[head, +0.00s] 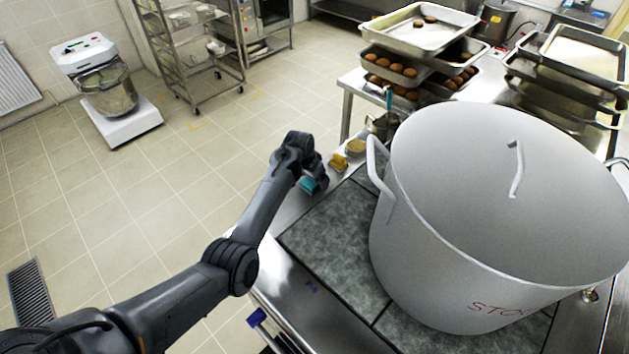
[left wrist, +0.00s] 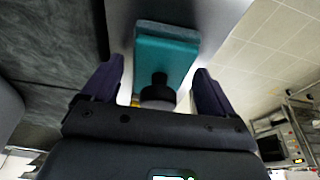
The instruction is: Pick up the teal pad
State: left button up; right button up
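The teal pad (head: 308,185) is at the left edge of the steel counter, partly hidden by my left gripper (head: 316,172) in the head view. In the left wrist view the teal pad (left wrist: 166,50) is a thick block with a black knob (left wrist: 158,92) facing the gripper. The dark purple fingers of my left gripper (left wrist: 157,88) are spread, with the knob between them and a gap on each side. The pad lies just beyond the fingertips. My right gripper is in neither view.
A large stockpot (head: 440,240) stands on grey slabs (head: 335,245) right of my left arm. A yellow block (head: 338,161) and a small tan-filled dish (head: 355,147) are close behind the gripper. Trays of buns (head: 395,68) stand farther back. Open floor lies left.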

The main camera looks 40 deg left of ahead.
pick_arm(q)
jog(key=c, duration=0.9)
jog(key=shift+c, duration=0.3)
jog(key=shift+r, duration=0.1)
jog(key=shift+r, duration=0.55)
jog(key=r, duration=0.1)
jog(key=d+r, duration=0.1)
jog(key=r, duration=0.1)
jog(key=shift+w+r+p, duration=0.2)
jog(key=shift+r+p, duration=0.05)
jog(key=shift+p, duration=0.1)
jog(key=w+d+r, duration=0.4)
jog(key=d+r, duration=0.2)
jog(key=d, duration=0.3)
jog(key=shift+w+d, duration=0.25)
jog(key=shift+d, duration=0.05)
jog(key=shift+r, duration=0.1)
